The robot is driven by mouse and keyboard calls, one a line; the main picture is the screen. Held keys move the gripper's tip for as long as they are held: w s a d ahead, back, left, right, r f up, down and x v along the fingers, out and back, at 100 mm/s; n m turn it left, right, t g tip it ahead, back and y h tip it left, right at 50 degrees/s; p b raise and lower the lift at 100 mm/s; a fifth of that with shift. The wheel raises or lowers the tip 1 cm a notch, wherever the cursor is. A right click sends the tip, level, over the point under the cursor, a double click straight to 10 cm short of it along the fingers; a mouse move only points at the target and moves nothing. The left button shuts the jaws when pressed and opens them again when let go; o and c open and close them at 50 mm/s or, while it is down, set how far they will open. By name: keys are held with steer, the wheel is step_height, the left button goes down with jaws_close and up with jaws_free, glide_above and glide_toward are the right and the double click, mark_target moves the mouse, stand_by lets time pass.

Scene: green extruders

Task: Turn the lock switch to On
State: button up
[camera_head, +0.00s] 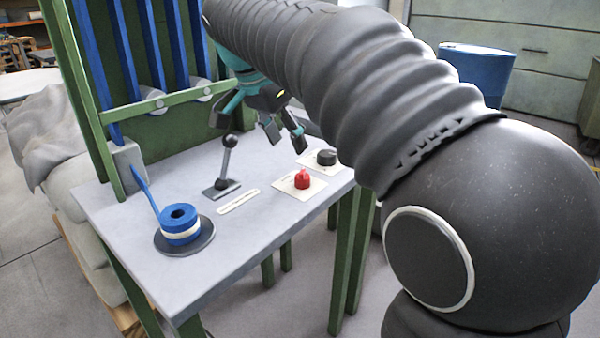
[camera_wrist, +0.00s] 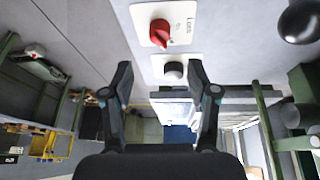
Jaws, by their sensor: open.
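A red rotary switch (camera_head: 302,179) sits on a cream plate (camera_head: 313,191) on the grey table, right of the lever. In the wrist view the red switch (camera_wrist: 160,32) shows near the top, its pointed end towards the lower right, with small print on the plate too small to read surely. A black round knob (camera_head: 326,157) sits on another plate just behind it; in the wrist view the knob (camera_wrist: 173,71) appears between the fingertips. My gripper (camera_head: 262,124) is open and empty, in the air above the table's far side, apart from both controls.
A black ball-topped lever (camera_head: 227,158) stands left of the switch, with its ball (camera_wrist: 299,20) at the wrist view's upper right. A blue-and-white ring with a blue handle (camera_head: 180,224) sits at the table's left. Green posts and blue bars (camera_head: 110,60) rise behind. A blue barrel (camera_head: 478,75) stands beyond.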

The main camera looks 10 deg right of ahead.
mark_target(301, 171)
steer(key=x, duration=0.9)
steer(key=shift+f+b, duration=0.25)
steer(key=shift+b, duration=0.15)
jaws_close()
